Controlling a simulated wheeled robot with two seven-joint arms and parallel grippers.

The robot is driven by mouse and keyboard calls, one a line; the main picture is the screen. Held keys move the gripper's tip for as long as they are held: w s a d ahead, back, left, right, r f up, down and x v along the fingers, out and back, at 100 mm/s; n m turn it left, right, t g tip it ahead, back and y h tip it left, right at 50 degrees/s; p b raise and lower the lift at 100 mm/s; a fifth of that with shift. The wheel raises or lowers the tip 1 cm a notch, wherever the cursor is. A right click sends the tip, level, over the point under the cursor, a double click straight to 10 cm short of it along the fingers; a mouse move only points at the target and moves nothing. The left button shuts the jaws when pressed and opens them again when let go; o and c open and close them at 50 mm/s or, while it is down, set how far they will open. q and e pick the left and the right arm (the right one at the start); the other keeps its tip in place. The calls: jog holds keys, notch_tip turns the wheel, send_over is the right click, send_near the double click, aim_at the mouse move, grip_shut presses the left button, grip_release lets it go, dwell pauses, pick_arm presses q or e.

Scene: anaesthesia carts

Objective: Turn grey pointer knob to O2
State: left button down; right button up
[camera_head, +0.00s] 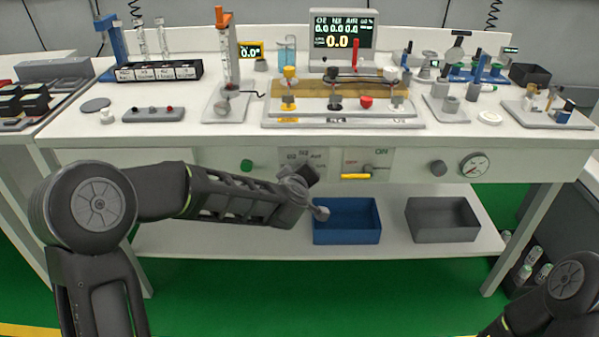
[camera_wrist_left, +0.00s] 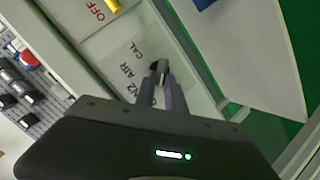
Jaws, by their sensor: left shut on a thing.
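The selector panel (camera_head: 305,157) on the bench front carries gas labels; in the head view they are small, with my left gripper (camera_head: 309,174) right below and against it. In the left wrist view the panel (camera_wrist_left: 118,45) shows N2, AIR and CAL; the O2 label is out of sight there. My left gripper (camera_wrist_left: 165,82) is shut on the grey pointer knob (camera_wrist_left: 160,65), which shows only as a small dark end between the fingertips. Which label the pointer faces I cannot tell. The knob is hidden behind the gripper in the head view. My right gripper is outside the view.
Beside the panel are an OFF/ON plate with a yellow lever (camera_head: 356,176), a green knob (camera_head: 246,165), a grey knob (camera_head: 438,168) and a gauge (camera_head: 474,165). Blue bin (camera_head: 346,235) and grey bin (camera_head: 442,235) stand on the shelf below. The bench top is crowded.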

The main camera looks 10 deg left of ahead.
pick_arm(q)
jog(key=c, duration=1.4)
grip_release()
jog(key=a+p+v, duration=0.1)
jog(key=v, duration=0.6)
jog(key=shift+s+d+r, duration=0.15)
jog(key=shift+s+d, duration=0.25)
jog(key=shift+d, duration=0.1)
